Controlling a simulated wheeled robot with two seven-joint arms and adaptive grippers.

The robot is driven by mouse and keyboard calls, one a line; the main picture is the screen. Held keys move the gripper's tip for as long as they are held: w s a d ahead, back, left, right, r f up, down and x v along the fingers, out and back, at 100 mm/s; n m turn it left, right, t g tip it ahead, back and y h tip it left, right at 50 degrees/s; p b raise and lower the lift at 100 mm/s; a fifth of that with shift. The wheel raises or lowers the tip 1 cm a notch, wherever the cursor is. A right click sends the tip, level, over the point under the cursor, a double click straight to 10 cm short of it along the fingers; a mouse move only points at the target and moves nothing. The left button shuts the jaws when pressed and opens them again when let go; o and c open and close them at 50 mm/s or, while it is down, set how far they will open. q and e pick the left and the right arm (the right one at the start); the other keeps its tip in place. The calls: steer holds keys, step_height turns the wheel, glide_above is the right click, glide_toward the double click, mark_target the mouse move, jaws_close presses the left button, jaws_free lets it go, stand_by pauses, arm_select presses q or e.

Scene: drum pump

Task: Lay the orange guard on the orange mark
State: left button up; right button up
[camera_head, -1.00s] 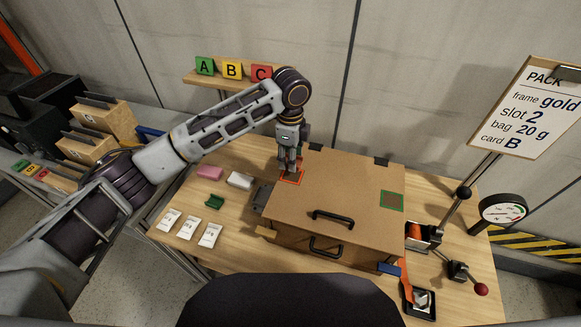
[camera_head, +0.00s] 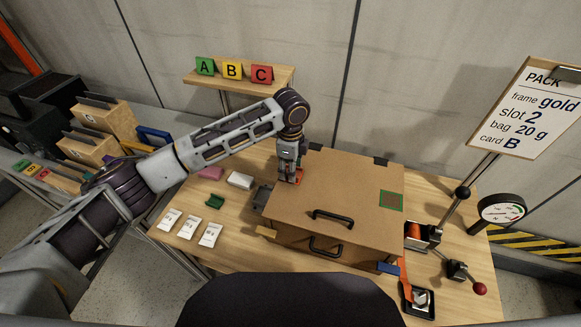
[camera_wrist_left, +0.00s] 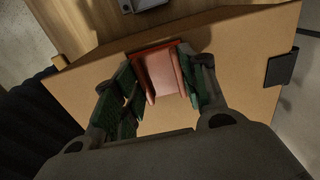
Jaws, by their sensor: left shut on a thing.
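My left gripper (camera_head: 289,177) is low over the far left corner of the brown box lid (camera_head: 335,195). It is shut on the orange guard (camera_head: 298,175). In the left wrist view the guard (camera_wrist_left: 163,73) is a reddish channel-shaped piece between the two green-padded fingers (camera_wrist_left: 160,88). A darker red edge of the orange mark (camera_wrist_left: 150,47) shows on the lid just beyond the guard. The guard covers much of the mark, and I cannot tell whether it touches the lid. My right gripper is not in view.
The lid has a black handle (camera_head: 333,218) and a green-outlined mark (camera_head: 392,201). White packets (camera_head: 189,228), a green piece (camera_head: 214,201) and a pink block (camera_head: 210,173) lie left of the box. A gauge (camera_head: 502,209) and red-knobbed lever (camera_head: 480,289) are at right.

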arm_select(q)
steer(key=o, duration=0.9)
steer(key=shift+f, duration=0.1)
step_height(320, 180, up, 12)
steer(key=b, duration=0.1)
stand_by(0.5)
